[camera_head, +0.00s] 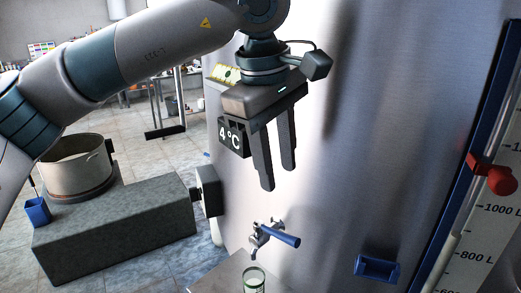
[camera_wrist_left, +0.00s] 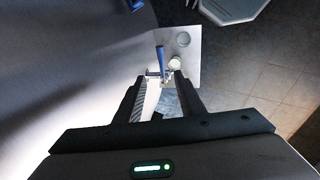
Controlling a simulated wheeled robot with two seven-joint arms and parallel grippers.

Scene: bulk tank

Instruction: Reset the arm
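My left arm (camera_head: 110,65) comes in from the left in the head view. My left gripper (camera_head: 278,178) hangs fingers down in front of the steel tank, above the tap. Its two fingers stand apart with nothing between them. In the left wrist view the gripper (camera_wrist_left: 160,95) also shows spread fingers, with the tap beyond their tips. My right gripper is in neither view.
The tap (camera_head: 268,235) with a blue lever sits on the tank (camera_head: 350,150). A glass (camera_head: 254,280) stands below it. A pot (camera_head: 76,165) and a blue cup (camera_head: 37,212) are at left. A red clamp (camera_head: 495,180) is on the level gauge at right.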

